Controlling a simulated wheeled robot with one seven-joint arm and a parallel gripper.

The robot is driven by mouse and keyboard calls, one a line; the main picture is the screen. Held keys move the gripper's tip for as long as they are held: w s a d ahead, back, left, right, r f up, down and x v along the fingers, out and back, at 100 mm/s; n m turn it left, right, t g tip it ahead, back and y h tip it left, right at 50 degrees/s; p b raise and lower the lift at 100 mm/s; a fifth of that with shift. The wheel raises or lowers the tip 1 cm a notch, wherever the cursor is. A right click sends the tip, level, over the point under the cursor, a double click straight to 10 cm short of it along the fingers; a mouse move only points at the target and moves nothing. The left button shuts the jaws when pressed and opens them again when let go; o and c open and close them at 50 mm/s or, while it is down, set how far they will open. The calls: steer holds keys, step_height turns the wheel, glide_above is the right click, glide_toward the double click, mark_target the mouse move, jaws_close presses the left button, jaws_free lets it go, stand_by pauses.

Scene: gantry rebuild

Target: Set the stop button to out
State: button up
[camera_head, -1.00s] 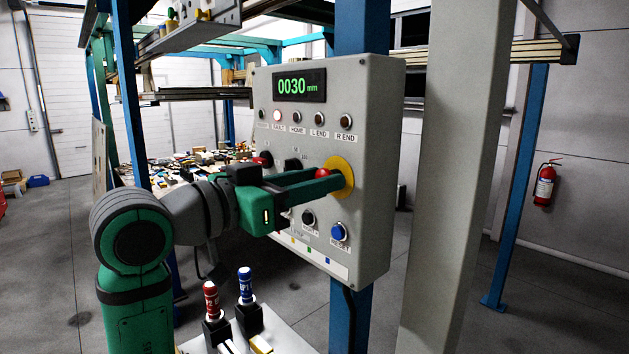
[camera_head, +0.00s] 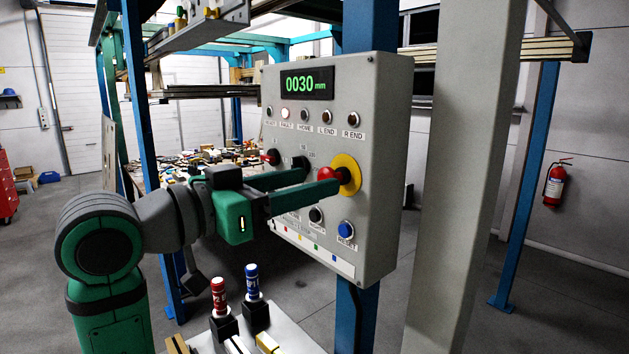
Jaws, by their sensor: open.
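The stop button (camera_head: 343,175) is a red mushroom head on a yellow round plate (camera_head: 346,161), at the right of the grey control panel (camera_head: 385,130). Its red head shows proud of the plate, with a dark stem behind it. My green gripper (camera_head: 322,182) is in front of the panel with its two fingers spread apart. The nearer finger's tip is close to the red head and overlaps its lower left in the picture. I cannot tell whether they touch. The farther finger ends left of the button, near a black knob (camera_head: 296,170). Nothing is between the fingers.
The panel display (camera_head: 306,84) reads 0030 mm, and the FAULT lamp (camera_head: 285,114) is lit. A blue RESET button (camera_head: 346,230) sits below the stop button. Red (camera_head: 219,297) and blue (camera_head: 252,281) markers stand below the panel. A grey column (camera_head: 462,170) stands to the right.

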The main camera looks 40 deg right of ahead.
steer(key=a, duration=0.8)
steer(key=shift+s+a, duration=0.2)
steer(key=shift+s, duration=0.15)
